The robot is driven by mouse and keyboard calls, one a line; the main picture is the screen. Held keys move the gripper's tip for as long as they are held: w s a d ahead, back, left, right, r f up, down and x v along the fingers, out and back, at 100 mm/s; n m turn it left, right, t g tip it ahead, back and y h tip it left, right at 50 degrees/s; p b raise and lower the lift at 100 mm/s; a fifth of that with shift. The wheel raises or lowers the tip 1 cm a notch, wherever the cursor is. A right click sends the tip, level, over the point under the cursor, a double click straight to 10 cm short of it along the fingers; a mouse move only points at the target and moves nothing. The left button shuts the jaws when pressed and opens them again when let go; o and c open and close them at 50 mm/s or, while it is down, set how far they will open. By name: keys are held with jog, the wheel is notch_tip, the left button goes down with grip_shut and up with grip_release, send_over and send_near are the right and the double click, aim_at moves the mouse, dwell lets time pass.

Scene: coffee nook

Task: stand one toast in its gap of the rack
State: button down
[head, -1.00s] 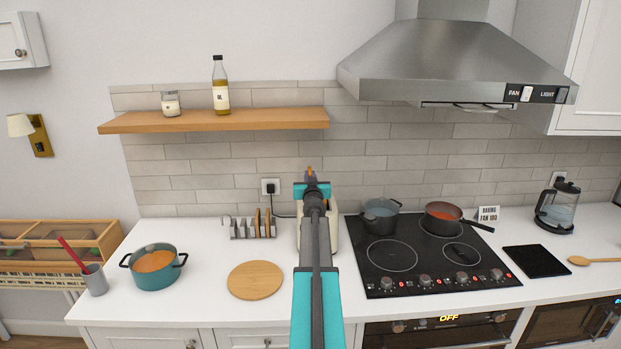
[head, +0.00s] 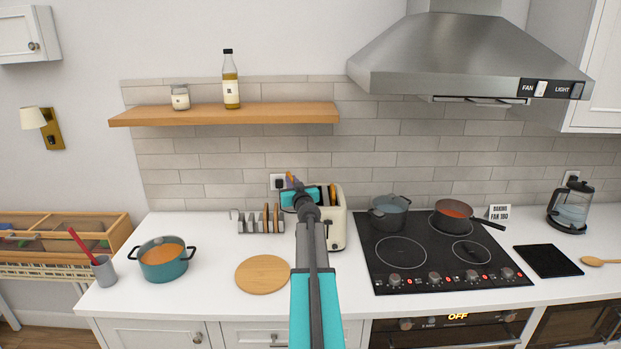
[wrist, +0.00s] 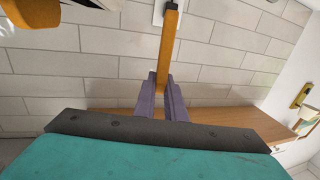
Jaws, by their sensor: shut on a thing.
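My gripper (head: 289,181) is shut on a brown slice of toast, which shows edge-on in the wrist view (wrist: 168,50) between the purple fingers (wrist: 163,103). In the head view only a small orange-brown bit of it shows. The gripper is raised above the counter, by the upper left of the cream toaster (head: 337,228). The grey rack (head: 247,227) stands on the counter left of the toaster, with two toasts (head: 267,218) upright toward its right end. Another toast (head: 333,193) sticks out of the toaster. The gripper is apart from the rack.
A round wooden board (head: 263,275) lies in front of the rack. A teal pot of soup (head: 162,262) stands at left. The hob (head: 430,260) with two pans is right of the toaster. A wooden shelf (head: 225,114) hangs above the rack.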

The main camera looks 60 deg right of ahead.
jog(key=w+a+f+n+t+y+b, duration=0.1)
jog(key=w+a+f+n+y+b, duration=0.25)
jog(key=a, duration=0.75)
jog(key=w+a+f+n+t+y, duration=0.2)
jog(key=w+a+f+n+y, duration=0.3)
jog(key=a, duration=0.6)
jog(key=w+a+f+n+t+y+b, duration=0.1)
jog(key=w+a+y, duration=0.2)
jog(key=a+y, duration=0.55)
jog(key=s+a+f+n+g+y+b, duration=0.2)
jog(key=a+f+n+y, duration=0.1)
jog(key=a, duration=0.8)
jog(key=s+a+f+n+g+y+b, duration=0.2)
jog(key=a+f, duration=0.4)
jog(key=a, duration=0.6)
jog(key=s+a+f+n+g+y+b, duration=0.3)
jog(key=s+a+f+n+y, duration=0.1)
jog(key=a, duration=0.8)
jog(key=shift+s+f, duration=0.15)
